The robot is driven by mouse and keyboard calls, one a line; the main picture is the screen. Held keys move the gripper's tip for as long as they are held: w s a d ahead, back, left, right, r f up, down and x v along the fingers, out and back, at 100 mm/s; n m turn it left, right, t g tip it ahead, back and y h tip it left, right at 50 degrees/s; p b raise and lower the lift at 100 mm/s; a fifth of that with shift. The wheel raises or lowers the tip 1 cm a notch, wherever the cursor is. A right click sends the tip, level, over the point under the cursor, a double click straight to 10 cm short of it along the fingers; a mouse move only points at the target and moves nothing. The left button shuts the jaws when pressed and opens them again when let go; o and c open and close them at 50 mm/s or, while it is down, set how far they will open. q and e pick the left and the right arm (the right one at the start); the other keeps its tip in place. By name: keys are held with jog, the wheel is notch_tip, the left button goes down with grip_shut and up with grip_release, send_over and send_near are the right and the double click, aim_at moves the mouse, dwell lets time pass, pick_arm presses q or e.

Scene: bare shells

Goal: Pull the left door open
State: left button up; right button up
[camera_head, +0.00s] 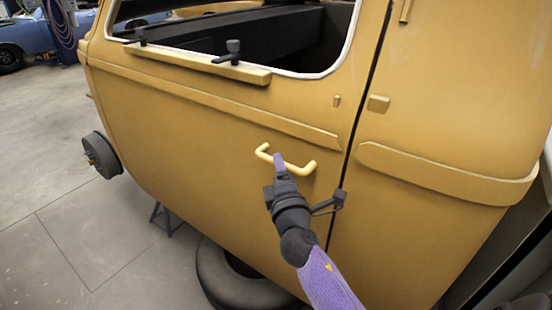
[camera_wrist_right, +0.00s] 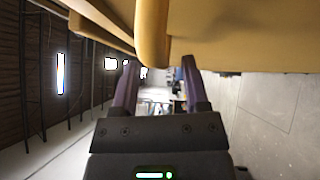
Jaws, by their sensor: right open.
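The left door (camera_head: 210,150) is a yellow vehicle panel with an open window frame. A narrow dark seam runs down its right edge, and the door looks shut. A pale yellow bar handle (camera_head: 302,168) sits on the door near that seam. My right gripper (camera_head: 278,162) is at the handle's middle, its purple fingers partly hidden in the head view. In the right wrist view, the two fingers (camera_wrist_right: 158,78) are apart, and a yellow bar (camera_wrist_right: 153,35), apparently the handle, shows between and just beyond their tips. I cannot tell if they touch it. My left gripper is out of view.
A yellow body panel (camera_head: 455,90) continues right of the seam. A tyre (camera_head: 232,282) lies on the floor below the door, near a dark stand (camera_head: 162,215). A wheel hub (camera_head: 101,155) juts out at left. The grey floor (camera_head: 60,225) at left is clear.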

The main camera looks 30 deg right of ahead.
jog(key=shift+x, duration=1.35)
grip_shut()
dwell(0.4)
